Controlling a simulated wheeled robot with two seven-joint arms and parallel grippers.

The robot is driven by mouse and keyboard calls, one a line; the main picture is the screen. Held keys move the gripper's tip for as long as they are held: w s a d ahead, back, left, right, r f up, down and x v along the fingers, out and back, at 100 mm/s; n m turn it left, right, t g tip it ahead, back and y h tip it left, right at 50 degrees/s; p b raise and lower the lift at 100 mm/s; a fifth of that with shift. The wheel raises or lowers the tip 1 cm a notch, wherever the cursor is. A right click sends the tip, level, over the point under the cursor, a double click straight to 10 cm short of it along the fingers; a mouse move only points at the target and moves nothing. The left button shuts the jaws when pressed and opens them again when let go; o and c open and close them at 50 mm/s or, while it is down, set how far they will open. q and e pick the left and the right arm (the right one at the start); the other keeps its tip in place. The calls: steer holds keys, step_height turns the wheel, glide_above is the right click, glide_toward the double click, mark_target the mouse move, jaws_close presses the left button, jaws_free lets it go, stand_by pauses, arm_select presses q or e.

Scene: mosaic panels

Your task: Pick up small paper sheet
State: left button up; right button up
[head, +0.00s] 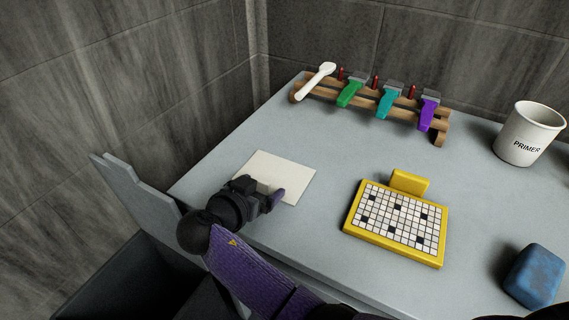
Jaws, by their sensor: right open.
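The small paper sheet (284,169) is a cream rectangle lying flat on the grey table near its left edge. My right gripper (263,190) is at the end of my purple arm, over the sheet's near left part and hiding that corner. Its fingers are apart, with nothing seen between them. I cannot tell whether the fingers touch the sheet. My left gripper is not in view.
A yellow-framed mosaic panel (396,225) lies right of the sheet. A wooden rack (441,127) with several coloured tools stands behind. A white primer bucket (528,134) and a blue block (535,276) are at right. The table between sheet and rack is clear.

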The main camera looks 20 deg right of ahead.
steer(key=shift+s+a, duration=0.15)
steer(key=shift+r, duration=0.1)
steer(key=c, duration=1.3)
